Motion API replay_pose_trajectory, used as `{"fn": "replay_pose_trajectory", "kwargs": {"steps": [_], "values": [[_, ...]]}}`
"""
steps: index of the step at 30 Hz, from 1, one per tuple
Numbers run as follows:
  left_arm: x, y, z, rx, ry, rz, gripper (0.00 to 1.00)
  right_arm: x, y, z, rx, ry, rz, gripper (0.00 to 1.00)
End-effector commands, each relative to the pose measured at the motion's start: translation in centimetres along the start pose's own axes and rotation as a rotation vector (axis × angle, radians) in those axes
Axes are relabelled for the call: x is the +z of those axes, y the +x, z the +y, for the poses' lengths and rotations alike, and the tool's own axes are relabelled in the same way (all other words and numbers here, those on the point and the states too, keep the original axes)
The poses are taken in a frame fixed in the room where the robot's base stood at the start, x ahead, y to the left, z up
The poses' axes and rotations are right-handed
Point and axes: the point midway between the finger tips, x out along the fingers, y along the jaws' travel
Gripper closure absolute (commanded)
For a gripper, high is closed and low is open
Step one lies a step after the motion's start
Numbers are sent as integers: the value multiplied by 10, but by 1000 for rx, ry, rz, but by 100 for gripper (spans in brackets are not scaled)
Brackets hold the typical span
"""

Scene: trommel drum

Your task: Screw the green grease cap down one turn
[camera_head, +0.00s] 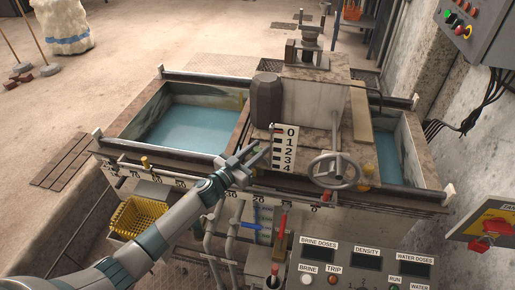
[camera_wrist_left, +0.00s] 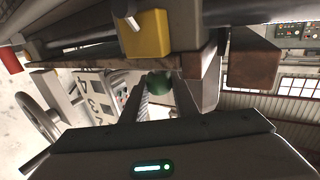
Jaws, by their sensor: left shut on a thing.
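My left gripper (camera_head: 255,156) reaches in from the left, at the front of the tank unit, just left of the numbered scale plate. In the left wrist view its two fingers stand on either side of the green grease cap (camera_wrist_left: 159,85). The gripper is shut on this cap. Only a small dark green part of the cap shows between the fingertips; in the head view I cannot make it out clearly. My right gripper is in neither view.
The scale plate (camera_head: 284,149) and a grey handwheel (camera_head: 334,171) are right of my gripper. A yellow block (camera_wrist_left: 146,35) sits close by in the wrist view. Blue water tanks (camera_head: 190,130) lie behind. A control panel (camera_head: 365,265) and a yellow basket (camera_head: 138,216) are in front.

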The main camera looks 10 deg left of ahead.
Motion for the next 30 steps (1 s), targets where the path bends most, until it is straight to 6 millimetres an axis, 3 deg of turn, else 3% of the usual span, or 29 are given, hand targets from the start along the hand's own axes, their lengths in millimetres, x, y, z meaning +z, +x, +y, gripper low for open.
{"fn": "replay_pose_trajectory", "kwargs": {"steps": [9, 22, 23, 24, 30], "values": [[-1, 1, -1, 116, 1, 0, 96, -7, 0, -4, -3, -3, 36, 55], [0, 1, 0, 127, 1, 0, 96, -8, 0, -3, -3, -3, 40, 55], [0, 1, 0, 127, 1, -1, 66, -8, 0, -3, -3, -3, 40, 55], [0, 1, 0, 127, 1, -1, 57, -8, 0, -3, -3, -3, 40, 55], [0, 1, 0, 127, 0, -1, 55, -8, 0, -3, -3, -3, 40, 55]]}}
